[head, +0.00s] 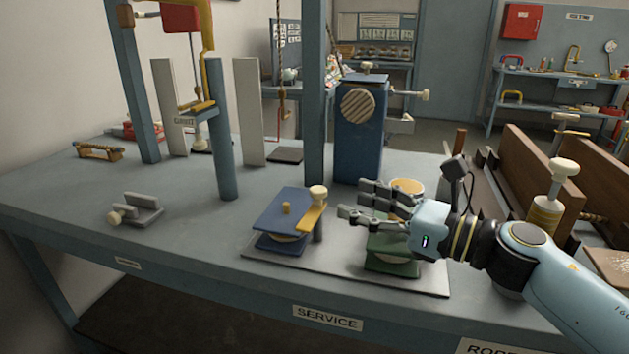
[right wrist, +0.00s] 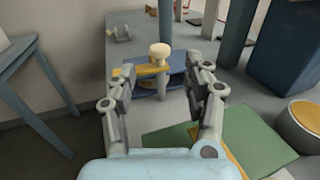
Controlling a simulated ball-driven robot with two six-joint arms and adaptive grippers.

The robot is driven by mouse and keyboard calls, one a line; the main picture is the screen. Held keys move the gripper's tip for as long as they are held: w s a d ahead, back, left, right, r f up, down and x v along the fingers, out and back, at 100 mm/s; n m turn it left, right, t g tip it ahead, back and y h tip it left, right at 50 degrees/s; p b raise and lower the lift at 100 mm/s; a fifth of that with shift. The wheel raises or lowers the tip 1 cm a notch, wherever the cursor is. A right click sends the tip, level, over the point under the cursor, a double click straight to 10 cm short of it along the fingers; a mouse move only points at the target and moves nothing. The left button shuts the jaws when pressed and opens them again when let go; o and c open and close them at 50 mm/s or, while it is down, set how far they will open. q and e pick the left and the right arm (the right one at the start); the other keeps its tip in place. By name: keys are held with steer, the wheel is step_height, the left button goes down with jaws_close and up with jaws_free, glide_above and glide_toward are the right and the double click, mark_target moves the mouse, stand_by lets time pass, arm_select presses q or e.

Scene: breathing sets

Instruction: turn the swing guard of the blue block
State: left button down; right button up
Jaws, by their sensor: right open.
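The blue block (head: 276,212) stands on a pale plate (head: 345,275) near the front of the table. Its yellow swing guard (head: 311,216) lies along its right side, with a cream knob (head: 318,192) on top. In the right wrist view the open fingers (right wrist: 161,72) frame the knob (right wrist: 159,52) and guard (right wrist: 150,71), which appear beyond the tips. I cannot see contact. My left gripper is out of view.
A green block (head: 392,262) sits below my right gripper on the plate, partly hidden. A tall blue block (head: 357,140) and a post (head: 314,100) stand behind. A yellow-topped cup (head: 407,187) is close behind the gripper.

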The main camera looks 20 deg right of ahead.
mark_target(326, 193)
steer(key=p+x, duration=0.1)
steer(key=x, duration=0.7)
steer(key=shift+w+a, duration=0.15)
steer(key=shift+w, duration=0.05)
steer(key=shift+c, duration=1.3)
jaws_close()
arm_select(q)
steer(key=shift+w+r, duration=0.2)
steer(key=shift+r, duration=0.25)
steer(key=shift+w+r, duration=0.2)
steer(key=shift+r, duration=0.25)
arm_select(e)
steer(key=shift+w+a, duration=0.1)
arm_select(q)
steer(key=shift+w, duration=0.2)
arm_select(e)
steer(key=shift+f, duration=0.1)
